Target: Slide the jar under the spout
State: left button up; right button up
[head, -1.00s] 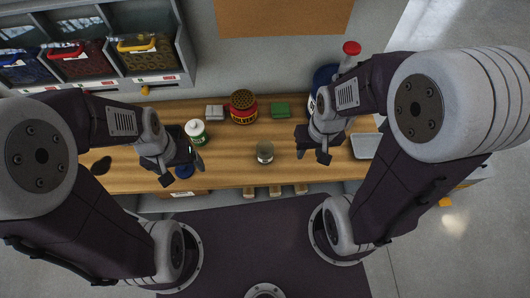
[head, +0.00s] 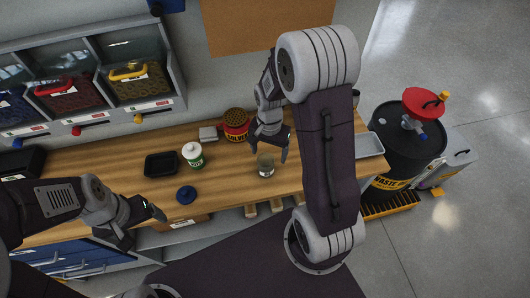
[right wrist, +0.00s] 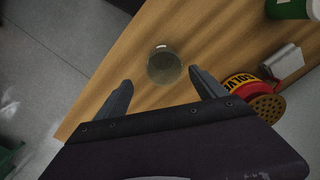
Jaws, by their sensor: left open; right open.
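The jar (head: 265,166) is a small clear glass vessel standing on the wooden bench near its front edge. In the right wrist view the jar (right wrist: 164,67) is just ahead of the fingers, roughly centred between them. My right gripper (head: 269,149) is open and empty, with its fingers close to the jar. Its open fingers also show in the right wrist view (right wrist: 160,84). My left gripper (head: 146,231) is open and empty in front of the bench, left of the jar. I cannot tell which part is the spout; small coloured knobs (head: 138,118) sit below the wall bins.
A white-and-green bottle (head: 193,155), black tray (head: 161,165), blue lid (head: 186,194), solvent can (head: 236,126) and grey block (head: 208,133) are on the bench. A black waste drum (head: 395,150) stands right. The bench between bottle and jar is clear.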

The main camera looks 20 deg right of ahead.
aim_at(266, 165)
jog(key=f, duration=0.5)
jog(key=a+f, duration=0.1)
jog(key=f, duration=0.1)
jog(key=shift+f, duration=0.15)
pick_arm(q)
jog(key=shift+a+f, duration=0.1)
jog(key=shift+a, duration=0.65)
pick_arm(e)
jog(key=shift+a+f, duration=0.2)
jog(key=shift+f, duration=0.55)
pick_arm(q)
jog(key=shift+d, duration=0.15)
pick_arm(e)
jog(key=shift+d, duration=0.15)
jog(key=shift+c, duration=0.3)
